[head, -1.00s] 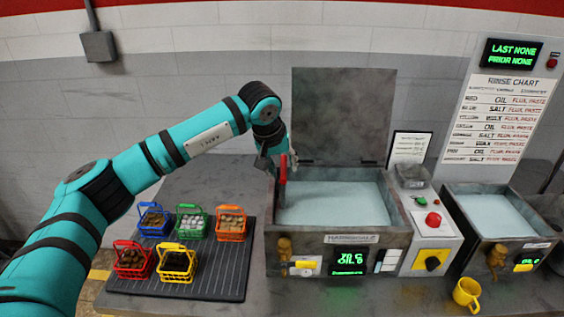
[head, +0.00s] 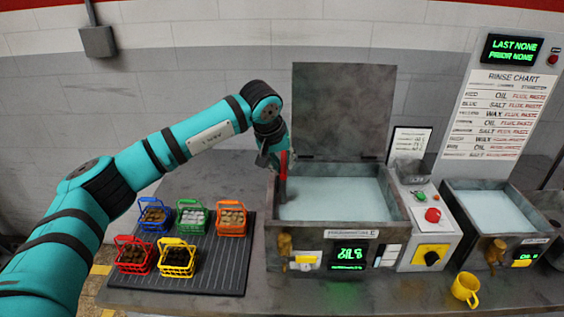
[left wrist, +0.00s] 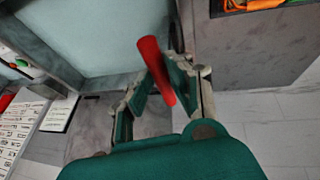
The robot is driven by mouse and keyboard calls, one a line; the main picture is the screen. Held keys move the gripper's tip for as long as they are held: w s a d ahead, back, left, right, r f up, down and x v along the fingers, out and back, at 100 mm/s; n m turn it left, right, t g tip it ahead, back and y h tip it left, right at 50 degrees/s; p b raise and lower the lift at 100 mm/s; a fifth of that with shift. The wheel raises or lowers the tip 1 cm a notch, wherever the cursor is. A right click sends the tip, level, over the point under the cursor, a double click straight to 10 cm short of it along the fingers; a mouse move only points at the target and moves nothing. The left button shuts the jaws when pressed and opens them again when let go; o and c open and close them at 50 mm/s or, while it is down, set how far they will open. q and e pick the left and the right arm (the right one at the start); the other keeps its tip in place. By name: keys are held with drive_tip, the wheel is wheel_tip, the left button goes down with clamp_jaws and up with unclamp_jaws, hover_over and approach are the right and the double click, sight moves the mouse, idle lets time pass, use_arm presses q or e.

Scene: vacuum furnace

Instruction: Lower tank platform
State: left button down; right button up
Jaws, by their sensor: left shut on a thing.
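The larger tank (head: 400,205) stands open with its lid (head: 343,110) upright and pale liquid (head: 335,195) inside. I cannot make out a platform under the liquid. A red handle (head: 284,165) stands at the tank's left wall. My left gripper (head: 279,160) is at the handle, and in the left wrist view its fingers (left wrist: 156,88) are shut on the red handle (left wrist: 153,62). The handle's lower end is hidden from the wrist camera. My right gripper is out of view.
Several coloured baskets, including a red one (head: 134,256), sit on a ribbed dark mat (head: 220,280) left of the tank. A control box (head: 430,240) separates it from a second tank (head: 470,240).

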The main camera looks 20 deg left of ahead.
use_arm(q)
wheel_tip(320, 180, down, 4)
drive_tip(key=b, duration=0.3)
drive_tip(key=shift+s+r, duration=0.1)
drive_tip(key=shift+r, duration=0.1)
drive_tip(key=c, duration=1.5)
unclamp_jaws()
drive_tip(key=shift+o, duration=1.3)
drive_tip(key=v, duration=1.2)
